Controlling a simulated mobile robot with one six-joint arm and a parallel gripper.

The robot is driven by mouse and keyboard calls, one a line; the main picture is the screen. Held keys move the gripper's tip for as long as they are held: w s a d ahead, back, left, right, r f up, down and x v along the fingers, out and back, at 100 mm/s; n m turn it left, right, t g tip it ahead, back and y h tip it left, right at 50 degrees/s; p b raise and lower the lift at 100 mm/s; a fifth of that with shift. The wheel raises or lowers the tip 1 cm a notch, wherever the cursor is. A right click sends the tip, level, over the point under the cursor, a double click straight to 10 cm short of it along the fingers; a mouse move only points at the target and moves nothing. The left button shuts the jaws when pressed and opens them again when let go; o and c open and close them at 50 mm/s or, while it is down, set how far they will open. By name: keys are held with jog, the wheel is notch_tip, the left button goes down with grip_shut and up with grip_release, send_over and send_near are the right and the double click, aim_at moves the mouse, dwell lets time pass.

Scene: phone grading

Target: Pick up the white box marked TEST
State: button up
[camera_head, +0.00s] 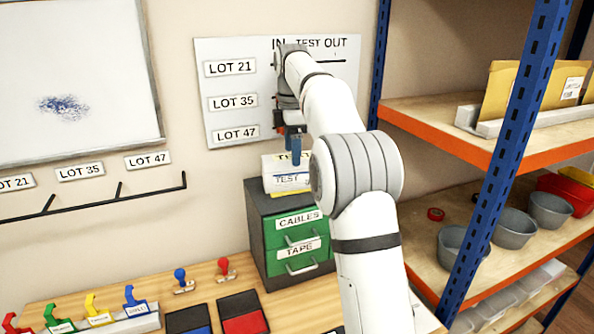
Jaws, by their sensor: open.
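The white box marked TEST (285,181) sits on top of the dark cabinet with green drawers (261,236), labelled CABLES and TAPE. Its front and top both carry the word TEST. My gripper (292,155) points down over the box's top, with its blue fingers at or just above the top face. The gripper is open. I cannot tell whether the fingers touch the box. My white arm hides the box's right end and part of the cabinet's right side.
A blue-and-orange shelf rack (490,160) with grey bowls (514,229) stands on the right. A wall board (230,82) with LOT labels is behind the arm. Stamps (181,279) and ink pads (242,312) lie on the wooden bench in front of the cabinet.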

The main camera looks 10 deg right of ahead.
aim_at(294, 174)
jog(key=shift+w+f, duration=0.15)
jog(key=shift+w, duration=0.05)
notch_tip(294, 174, down, 2)
jog(key=shift+s+f, duration=0.1)
jog(key=shift+f, duration=0.05)
jog(key=shift+d+f, duration=0.2)
jog(key=shift+f, duration=2.45)
jog(key=c, duration=1.3)
jog(key=shift+o, duration=0.2)
jog(key=shift+r, duration=0.1)
